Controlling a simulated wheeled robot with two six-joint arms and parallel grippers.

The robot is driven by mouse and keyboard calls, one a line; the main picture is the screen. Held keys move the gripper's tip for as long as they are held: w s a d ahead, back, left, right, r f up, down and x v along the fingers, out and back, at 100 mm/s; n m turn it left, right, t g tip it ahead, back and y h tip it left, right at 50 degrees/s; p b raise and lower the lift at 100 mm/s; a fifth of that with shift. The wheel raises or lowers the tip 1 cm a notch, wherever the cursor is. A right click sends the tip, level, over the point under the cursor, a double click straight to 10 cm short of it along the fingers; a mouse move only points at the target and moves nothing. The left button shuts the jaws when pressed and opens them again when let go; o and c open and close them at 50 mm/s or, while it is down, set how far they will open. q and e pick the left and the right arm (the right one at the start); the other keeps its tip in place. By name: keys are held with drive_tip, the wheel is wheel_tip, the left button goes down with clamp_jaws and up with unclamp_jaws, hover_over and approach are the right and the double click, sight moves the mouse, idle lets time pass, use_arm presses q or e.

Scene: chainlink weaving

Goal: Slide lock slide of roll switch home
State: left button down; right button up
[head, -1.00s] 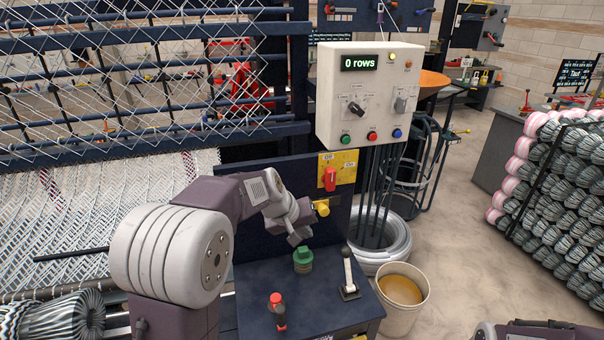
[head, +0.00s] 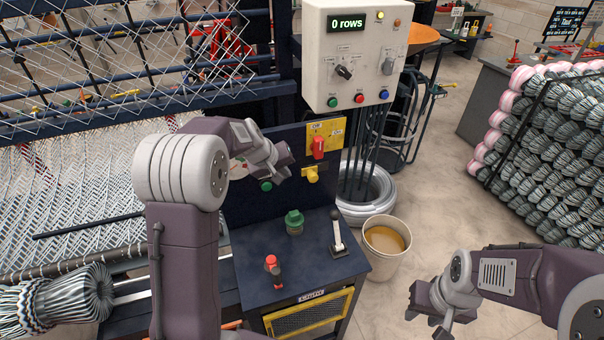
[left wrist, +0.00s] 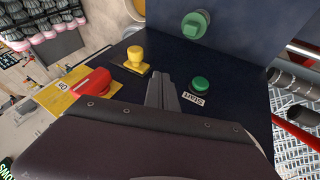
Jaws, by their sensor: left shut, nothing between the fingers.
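The roll switch is a red handle (head: 318,148) on a yellow plate (head: 326,130) marked OFF and ON, on the dark upright panel. Below it is the lock slide, a yellow knob (head: 312,174) on a small yellow base. In the left wrist view the red handle (left wrist: 92,82) is left of the fingers and the yellow knob (left wrist: 135,60) beyond them. My left gripper (head: 285,167) is shut and empty, just left of the knob and apart from it in the wrist view (left wrist: 163,92). My right gripper (head: 424,325) hangs open and empty over the floor.
A green START button (left wrist: 200,84) is on the panel close beside my left fingers. A control box (head: 357,60) hangs above; a bucket (head: 384,262) stands right.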

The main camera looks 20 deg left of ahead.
sight(303, 175)
use_arm(q)
drive_tip(key=w+d+f+p, duration=0.1)
drive_tip(key=w+d+f, duration=0.1)
drive_tip(key=w+d+f+p, duration=0.2)
drive_tip(key=w+f, duration=0.1)
drive_tip(key=shift+d, duration=0.1)
drive_tip(key=shift+w+r+p, duration=0.1)
drive_tip(key=shift+p, duration=0.25)
drive_tip(key=w+d+p, duration=0.1)
drive_tip(key=p, duration=0.1)
drive_tip(key=w+d+p, duration=0.1)
drive_tip(key=d+p, duration=0.1)
drive_tip(key=shift+w+d, duration=0.15)
drive_tip(key=shift+d, duration=0.15)
